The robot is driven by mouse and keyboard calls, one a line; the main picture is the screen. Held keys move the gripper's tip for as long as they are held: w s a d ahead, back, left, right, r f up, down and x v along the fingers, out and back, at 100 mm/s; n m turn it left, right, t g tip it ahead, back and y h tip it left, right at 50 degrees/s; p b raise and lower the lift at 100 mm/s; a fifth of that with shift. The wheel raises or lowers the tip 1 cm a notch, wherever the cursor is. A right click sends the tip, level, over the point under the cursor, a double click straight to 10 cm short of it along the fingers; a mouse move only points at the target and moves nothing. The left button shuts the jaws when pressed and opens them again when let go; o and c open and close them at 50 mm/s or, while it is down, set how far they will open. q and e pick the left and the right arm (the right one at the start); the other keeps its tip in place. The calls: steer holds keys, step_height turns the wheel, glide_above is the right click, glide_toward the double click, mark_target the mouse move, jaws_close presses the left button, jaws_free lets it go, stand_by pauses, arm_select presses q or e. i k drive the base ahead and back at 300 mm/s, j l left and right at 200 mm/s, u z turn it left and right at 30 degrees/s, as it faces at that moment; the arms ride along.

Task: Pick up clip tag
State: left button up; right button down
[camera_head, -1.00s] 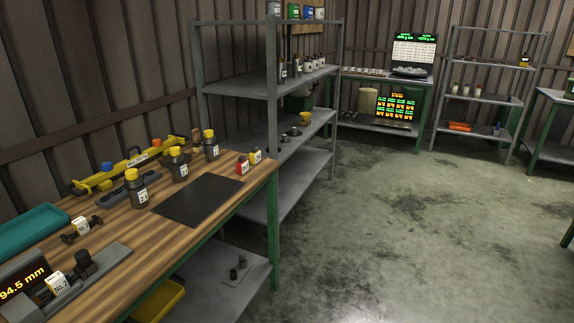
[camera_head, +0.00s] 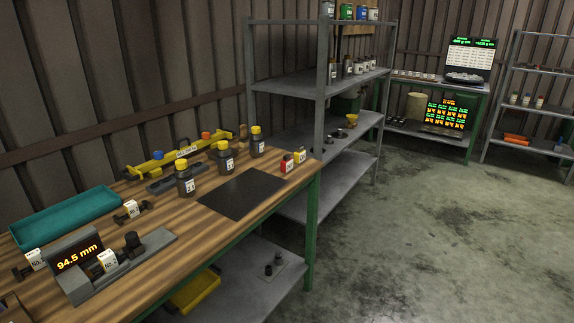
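Two small upright tags stand near the right end of the wooden workbench (camera_head: 150,285): a red one (camera_head: 286,164) and a yellow one (camera_head: 300,156), both with white labels. I cannot tell which of them, if either, is the clip tag. White-labelled No. pieces also sit on the bench: one (camera_head: 132,209) on a dark part by the teal tray, one (camera_head: 34,261) at the left edge, and one (camera_head: 108,262) on the grey gauge. Neither of my grippers is in view.
A yellow tool (camera_head: 165,162), a teal tray (camera_head: 62,217) and a 94.5 mm display (camera_head: 77,258) share the bench. A grey shelf (camera_head: 318,82) stands beyond. The floor (camera_head: 440,240) on the right is open.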

mark_target(287, 164)
steer(key=i+l+u, duration=0.1)
steer(key=i+l, duration=0.2)
steer(key=i, duration=0.25)
steer(key=i+l+u, duration=0.15)
steer(key=i+l, duration=0.15)
steer(key=i, duration=0.25)
